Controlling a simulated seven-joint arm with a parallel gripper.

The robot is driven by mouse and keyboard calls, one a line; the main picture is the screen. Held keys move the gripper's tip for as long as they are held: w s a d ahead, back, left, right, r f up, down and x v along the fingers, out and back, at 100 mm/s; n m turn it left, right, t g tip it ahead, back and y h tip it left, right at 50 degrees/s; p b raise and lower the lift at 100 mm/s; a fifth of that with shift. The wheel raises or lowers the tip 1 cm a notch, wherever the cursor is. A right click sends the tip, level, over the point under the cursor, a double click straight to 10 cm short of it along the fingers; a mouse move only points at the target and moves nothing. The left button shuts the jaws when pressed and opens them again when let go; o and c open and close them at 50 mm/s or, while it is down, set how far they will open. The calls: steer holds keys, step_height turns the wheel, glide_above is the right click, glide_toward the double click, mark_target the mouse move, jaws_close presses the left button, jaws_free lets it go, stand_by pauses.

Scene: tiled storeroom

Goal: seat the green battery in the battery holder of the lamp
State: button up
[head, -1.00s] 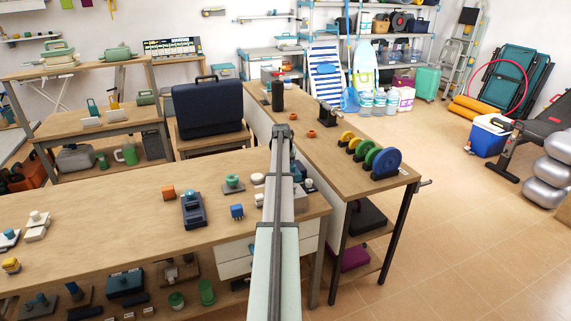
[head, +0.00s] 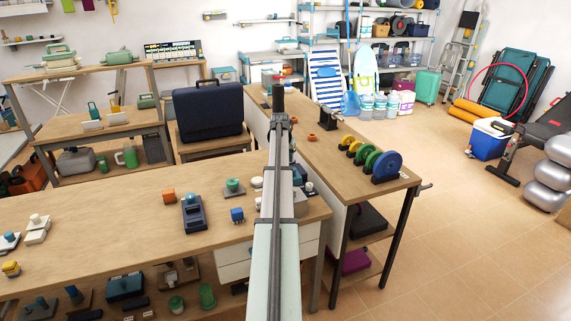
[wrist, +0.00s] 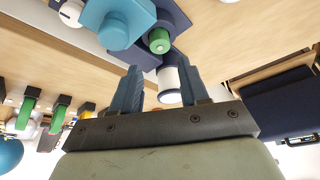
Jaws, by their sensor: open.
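In the wrist view my gripper (wrist: 159,64) is open, its two blue fingers apart with nothing clasped between them. A green cylinder (wrist: 159,40), which looks like the green battery, shows its round end just beyond the fingertips, against a dark blue block (wrist: 180,18). I cannot tell whether it is seated in a holder. A white cylinder (wrist: 171,84) with a dark rim shows between the fingers, apparently beyond them. A teal block with a round knob (wrist: 118,24) is beside the green cylinder. No part is clearly the lamp. In the head view my arm hides the fingers and this spot.
In the head view a dark blue device (head: 194,213), an orange block (head: 168,196), a blue block (head: 237,215) and a green knob on a grey base (head: 233,186) stand on the near bench (head: 110,222). Coloured discs (head: 386,166) stand on the right bench. A dark case (head: 208,110) stands behind.

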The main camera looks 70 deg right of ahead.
steer(key=shift+v, duration=2.3)
